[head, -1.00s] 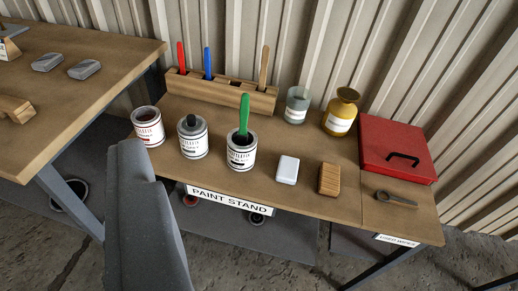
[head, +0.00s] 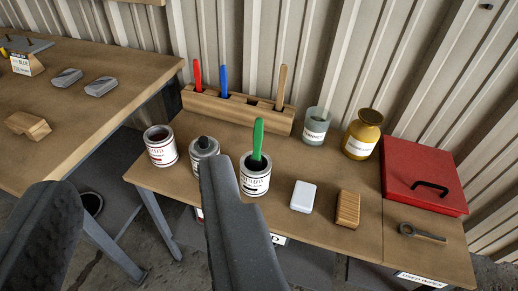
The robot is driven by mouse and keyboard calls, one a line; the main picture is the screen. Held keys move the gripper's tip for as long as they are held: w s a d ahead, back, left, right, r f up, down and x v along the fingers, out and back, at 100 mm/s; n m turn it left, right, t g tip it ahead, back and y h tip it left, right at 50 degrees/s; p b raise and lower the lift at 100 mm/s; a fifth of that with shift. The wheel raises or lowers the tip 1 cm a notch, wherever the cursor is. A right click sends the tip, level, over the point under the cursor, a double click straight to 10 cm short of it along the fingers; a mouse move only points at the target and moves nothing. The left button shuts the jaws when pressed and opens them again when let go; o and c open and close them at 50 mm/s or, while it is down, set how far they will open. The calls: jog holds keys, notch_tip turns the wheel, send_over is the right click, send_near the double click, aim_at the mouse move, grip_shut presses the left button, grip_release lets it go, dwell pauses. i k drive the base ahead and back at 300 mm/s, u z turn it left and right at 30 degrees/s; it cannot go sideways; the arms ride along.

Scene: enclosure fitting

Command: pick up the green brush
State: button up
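The green brush (head: 258,139) stands handle up in an open paint can (head: 255,180) on the paint stand (head: 338,235). Its bristle end is hidden inside the can. My gripper (head: 140,190) is in the lower left foreground with its two dark grey fingers wide apart and nothing between them. The right finger overlaps the view of the middle can (head: 204,146) and lies just left of the brush's can in the picture. I cannot tell the gap in depth between finger and cans.
A third can (head: 160,150) stands left. A wooden rack (head: 240,110) behind holds a red, a blue and a wooden handle. A glass jar (head: 316,128), yellow bottle (head: 362,136), white block (head: 303,197), wooden block (head: 347,209), red box (head: 424,170) and dark tool (head: 422,232) stand right.

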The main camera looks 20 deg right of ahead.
aim_at(256, 161)
jog(key=i, duration=0.85)
jog(key=u, duration=0.05)
